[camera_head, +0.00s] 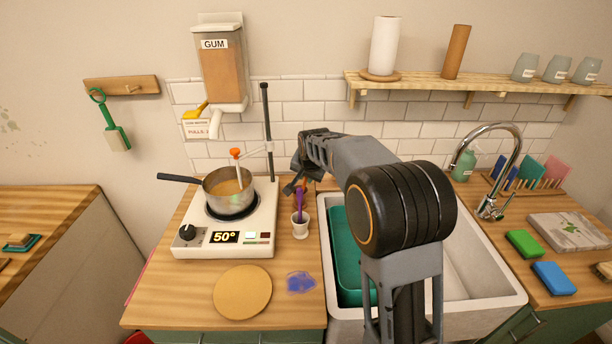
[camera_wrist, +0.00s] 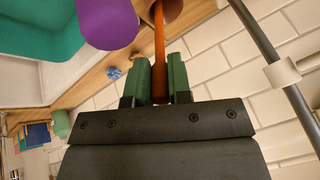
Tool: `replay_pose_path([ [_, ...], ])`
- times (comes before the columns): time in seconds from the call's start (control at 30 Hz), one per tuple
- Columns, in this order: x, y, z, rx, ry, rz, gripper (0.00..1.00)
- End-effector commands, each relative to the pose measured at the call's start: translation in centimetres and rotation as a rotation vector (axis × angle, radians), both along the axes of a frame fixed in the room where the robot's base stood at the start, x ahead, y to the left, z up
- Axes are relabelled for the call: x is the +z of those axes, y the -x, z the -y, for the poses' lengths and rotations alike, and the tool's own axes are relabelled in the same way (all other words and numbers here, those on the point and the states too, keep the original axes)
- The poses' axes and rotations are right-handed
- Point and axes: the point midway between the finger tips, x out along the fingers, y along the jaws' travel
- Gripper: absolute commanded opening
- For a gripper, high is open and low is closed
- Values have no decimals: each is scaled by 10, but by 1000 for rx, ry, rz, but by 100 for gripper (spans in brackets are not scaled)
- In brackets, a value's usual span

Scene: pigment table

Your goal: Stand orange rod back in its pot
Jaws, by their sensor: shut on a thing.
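My gripper (camera_wrist: 160,85) is shut on the orange rod (camera_wrist: 159,50), which runs between its green finger pads. In the wrist view the rod's far part reaches a brown, round pot-like thing (camera_wrist: 172,8) at the top edge, mostly cut off; I cannot tell whether the rod is inside it or in front of it. In the head view my gripper (camera_head: 295,186) is at the back of the counter, behind a small white pot (camera_head: 300,229) with a purple tool (camera_head: 299,206) standing in it. Only a bit of orange (camera_head: 304,182) shows there. The purple tool (camera_wrist: 107,22) looms close beside the rod in the wrist view.
A hot plate (camera_head: 226,234) with a saucepan (camera_head: 229,191) and a dark upright stand (camera_head: 267,130) is left of the gripper. The sink (camera_head: 480,285) is to the right.

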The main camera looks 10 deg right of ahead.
Motion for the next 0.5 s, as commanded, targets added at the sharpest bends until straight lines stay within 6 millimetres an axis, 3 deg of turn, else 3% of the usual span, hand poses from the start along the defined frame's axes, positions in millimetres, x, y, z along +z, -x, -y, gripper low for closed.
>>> replay_pose_path([
  [0.5,-10,0,-1,2,0,1,0],
])
